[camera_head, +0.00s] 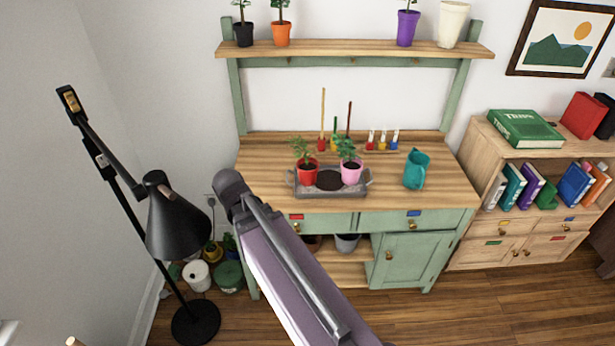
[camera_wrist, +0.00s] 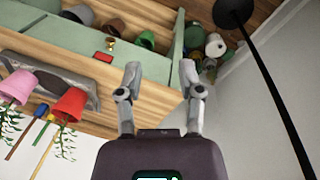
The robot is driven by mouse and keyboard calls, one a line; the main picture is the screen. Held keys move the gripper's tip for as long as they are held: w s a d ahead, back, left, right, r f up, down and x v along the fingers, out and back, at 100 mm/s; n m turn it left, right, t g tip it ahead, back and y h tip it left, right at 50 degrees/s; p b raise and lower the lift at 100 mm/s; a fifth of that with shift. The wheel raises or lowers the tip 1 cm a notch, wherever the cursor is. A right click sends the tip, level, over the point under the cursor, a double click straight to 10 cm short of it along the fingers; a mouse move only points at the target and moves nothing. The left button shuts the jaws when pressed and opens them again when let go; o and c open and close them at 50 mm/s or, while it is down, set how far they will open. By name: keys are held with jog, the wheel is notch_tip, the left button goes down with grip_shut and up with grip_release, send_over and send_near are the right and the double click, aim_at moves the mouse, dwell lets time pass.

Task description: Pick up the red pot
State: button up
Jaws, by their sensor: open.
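The red pot (camera_head: 307,174) holds a green plant and stands upright at the left end of a grey tray (camera_head: 330,193) on the wooden bench top. In the wrist view, which looks upside down, the red pot (camera_wrist: 68,105) is at the left, beside a pink pot (camera_wrist: 17,86). My gripper (camera_wrist: 160,72) is open and empty, its two fingers apart. The red pot lies to the left of the fingers in that view, clear of them. In the head view my arm crosses the lower middle, and my fingers cannot be made out.
The pink pot (camera_head: 351,172) with a plant stands at the tray's right end. Small coloured tools stand behind the tray. A black floor lamp (camera_head: 172,225) stands left of the bench. The bench top (camera_head: 262,155) left of the tray is clear.

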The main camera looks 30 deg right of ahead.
jog(key=w+d+r+m+h+b, duration=0.2)
jog(key=w+d+m+h, duration=0.1)
jog(key=w+d, duration=0.3)
jog(key=w+d+r+m+t+h+b, duration=0.1)
jog(key=w+d+r+m+h+b, duration=0.1)
jog(key=w+d+h, duration=0.3)
jog(key=w+d+r+m+h+b, duration=0.1)
jog(key=w+d+m+h, duration=0.3)
jog(key=w+d, duration=0.4)
jog(key=w+b, duration=0.1)
jog(key=w, duration=0.1)
jog(key=shift+w+d+r+t, duration=0.35)
jog(key=shift+d+r+t, duration=0.05)
jog(key=shift+d, duration=0.1)
jog(key=b, duration=0.3)
send_near(301, 145)
jog(key=x, duration=0.4)
jog(key=shift+w+d+f, duration=0.1)
jog(key=shift+d+f, duration=0.2)
jog(key=shift+d, duration=0.2)
